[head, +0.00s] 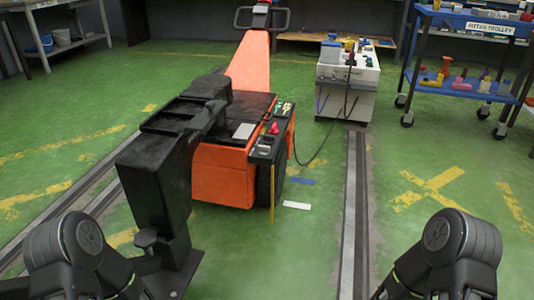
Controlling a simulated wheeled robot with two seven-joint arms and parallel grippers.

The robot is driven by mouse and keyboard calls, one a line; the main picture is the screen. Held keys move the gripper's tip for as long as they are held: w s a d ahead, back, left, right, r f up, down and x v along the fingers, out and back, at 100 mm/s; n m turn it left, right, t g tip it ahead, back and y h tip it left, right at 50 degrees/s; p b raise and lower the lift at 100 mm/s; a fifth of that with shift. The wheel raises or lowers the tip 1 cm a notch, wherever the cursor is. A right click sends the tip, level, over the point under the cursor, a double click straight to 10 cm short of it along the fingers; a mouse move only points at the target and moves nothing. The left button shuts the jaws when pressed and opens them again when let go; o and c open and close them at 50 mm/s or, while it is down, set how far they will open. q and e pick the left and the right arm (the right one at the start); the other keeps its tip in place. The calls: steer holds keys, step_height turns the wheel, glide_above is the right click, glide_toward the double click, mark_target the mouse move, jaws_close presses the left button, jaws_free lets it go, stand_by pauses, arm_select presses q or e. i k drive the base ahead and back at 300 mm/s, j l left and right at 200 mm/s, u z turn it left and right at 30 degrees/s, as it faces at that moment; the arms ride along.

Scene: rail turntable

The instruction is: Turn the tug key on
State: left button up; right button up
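The tug (222,176) is an orange and black machine in the middle of the head view, between the floor rails. An orange tiller (250,62) with a black handle rises at its back. A narrow control panel (262,147) runs along its right side. A small red part (274,128) stands up on the panel, with small green and yellow parts behind it. I cannot tell which part is the key, or its position. Only dark rounded links of my two arms show at the bottom left and bottom right. Neither gripper is in view.
A bulky black structure (152,190) stands at the tug's front left. A white cabinet (345,95) with a cable stands behind right. A blue trolley (470,25) with bottles is at the far right.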

mark_target(264, 151)
steer(key=i+l+z, duration=0.15)
steer(key=i+l, duration=0.15)
steer(key=i+l+z, duration=0.15)
steer(key=i, duration=0.35)
